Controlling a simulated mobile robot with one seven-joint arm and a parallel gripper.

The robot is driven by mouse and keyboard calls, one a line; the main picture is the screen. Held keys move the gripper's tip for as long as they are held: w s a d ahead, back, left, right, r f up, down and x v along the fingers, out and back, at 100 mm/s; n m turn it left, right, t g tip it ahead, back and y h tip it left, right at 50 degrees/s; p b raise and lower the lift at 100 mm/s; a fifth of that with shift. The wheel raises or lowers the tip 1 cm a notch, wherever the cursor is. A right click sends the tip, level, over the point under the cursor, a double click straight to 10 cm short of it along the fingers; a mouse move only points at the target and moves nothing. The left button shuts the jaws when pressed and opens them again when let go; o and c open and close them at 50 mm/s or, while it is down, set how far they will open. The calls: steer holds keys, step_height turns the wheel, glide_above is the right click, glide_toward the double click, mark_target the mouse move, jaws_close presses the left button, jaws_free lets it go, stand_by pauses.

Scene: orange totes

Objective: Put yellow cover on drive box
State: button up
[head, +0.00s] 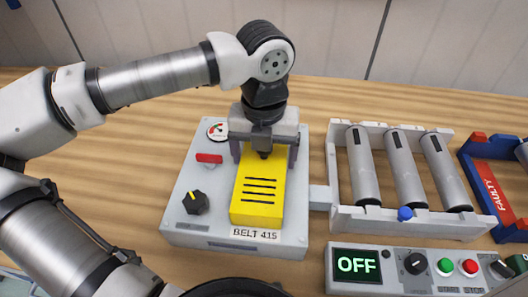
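The yellow cover (258,200) has several black slots and lies on the middle of the grey drive box (183,222). The drive box carries a "BELT 415" label at its front edge. My gripper (265,152) points down at the cover's far end, one finger on each side of it. I cannot tell whether the fingers press on the cover or stand slightly clear. The cover's far end is partly hidden by my gripper. I cannot tell whether the cover is fully seated.
The box has a gauge (217,132), a red switch (209,158) and a black knob (195,202). A roller conveyor (405,221) joins its right side. A control panel (420,282) reads "OFF". A unit marked "FAULTY" (497,193) stands far right. The table behind is clear.

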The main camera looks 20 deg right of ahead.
steer(key=shift+o, duration=1.4)
step_height(320, 180, up, 14)
steer(key=b, duration=0.1)
steer(key=shift+f, duration=0.1)
